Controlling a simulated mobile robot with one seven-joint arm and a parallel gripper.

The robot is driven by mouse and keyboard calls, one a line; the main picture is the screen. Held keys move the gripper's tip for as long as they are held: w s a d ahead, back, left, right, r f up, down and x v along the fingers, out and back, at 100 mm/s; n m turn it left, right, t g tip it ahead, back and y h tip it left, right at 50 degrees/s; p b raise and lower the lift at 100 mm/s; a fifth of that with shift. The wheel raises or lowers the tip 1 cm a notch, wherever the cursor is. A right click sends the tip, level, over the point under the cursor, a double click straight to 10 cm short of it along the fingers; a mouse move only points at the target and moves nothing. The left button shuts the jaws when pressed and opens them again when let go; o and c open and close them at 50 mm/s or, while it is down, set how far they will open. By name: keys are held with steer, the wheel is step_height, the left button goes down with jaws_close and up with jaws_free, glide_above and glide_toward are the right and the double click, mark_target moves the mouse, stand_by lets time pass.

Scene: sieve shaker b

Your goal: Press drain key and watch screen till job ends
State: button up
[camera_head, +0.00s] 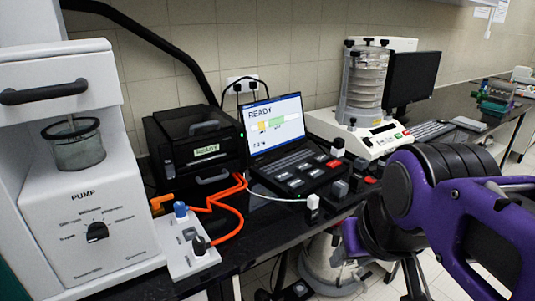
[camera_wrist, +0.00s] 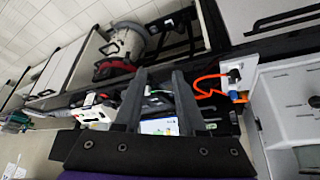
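The screen (camera_head: 272,125) of the laptop-like unit shows READY with a small coloured diagram. In the wrist view the lit screen (camera_wrist: 160,127) appears between my fingers. Below it are a keyboard (camera_head: 284,163) and a row of dark keys (camera_head: 297,182), one of them red (camera_head: 333,163). Their labels are too small to read, so I cannot tell which is the drain key. My gripper (camera_wrist: 157,85) has its two fingers apart with nothing held between them. In the head view my purple arm is at the right, and its fingertips cannot be made out.
A black box (camera_head: 200,150) with a READY display stands left of the laptop. The sieve shaker (camera_head: 366,85) and a dark monitor (camera_head: 412,78) stand behind, right. A pump (camera_head: 90,190) is at the left. Orange cables (camera_head: 232,205) and a switch strip (camera_head: 188,246) lie in front.

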jaws_close()
stand_by(1.3)
